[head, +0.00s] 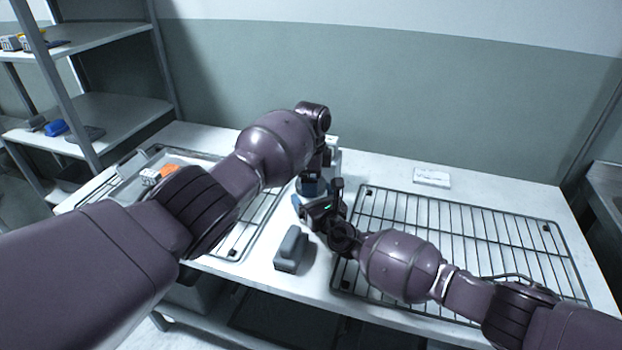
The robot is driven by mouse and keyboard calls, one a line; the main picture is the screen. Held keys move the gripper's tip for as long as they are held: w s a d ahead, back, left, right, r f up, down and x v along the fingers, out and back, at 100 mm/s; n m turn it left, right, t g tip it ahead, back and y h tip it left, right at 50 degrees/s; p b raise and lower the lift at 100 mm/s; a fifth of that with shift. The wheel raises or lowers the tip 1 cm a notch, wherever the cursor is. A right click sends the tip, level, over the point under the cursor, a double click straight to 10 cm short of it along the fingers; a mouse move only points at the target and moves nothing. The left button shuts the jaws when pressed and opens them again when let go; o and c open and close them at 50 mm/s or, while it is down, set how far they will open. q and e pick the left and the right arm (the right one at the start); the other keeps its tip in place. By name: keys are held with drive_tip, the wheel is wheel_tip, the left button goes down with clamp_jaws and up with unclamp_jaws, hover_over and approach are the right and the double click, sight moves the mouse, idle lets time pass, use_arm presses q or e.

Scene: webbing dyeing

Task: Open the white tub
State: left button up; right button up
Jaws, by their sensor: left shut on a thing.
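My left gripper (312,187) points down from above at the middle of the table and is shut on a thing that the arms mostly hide. A white piece (333,145) shows just behind my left wrist; I cannot tell whether it is part of the white tub. No clear view of the tub or its lid is given. My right gripper (318,199) comes in from the right, low and close beside the left one. Its fingers look apart on either side of the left gripper's tip, but I cannot tell whether they hold anything.
A wire rack (470,237) covers the right of the white table. A grey block with a handle (291,249) stands in front of my grippers. A small white box (432,177) lies at the back. A tray (128,188) with an orange thing (168,169) is at left.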

use_arm(q)
drive_tip(key=n, duration=0.6)
use_arm(e)
drive_tip(key=shift+a, duration=0.1)
use_arm(q)
drive_tip(key=n, duration=0.5)
drive_tip(key=shift+w+r+n, duration=0.1)
drive_tip(key=shift+n, duration=0.3)
drive_tip(key=n, duration=0.6)
drive_tip(key=shift+a, duration=0.1)
drive_tip(key=n, duration=0.5)
drive_tip(key=shift+n, duration=0.4)
drive_tip(key=shift+r, duration=0.8)
drive_tip(key=shift+r, duration=0.3)
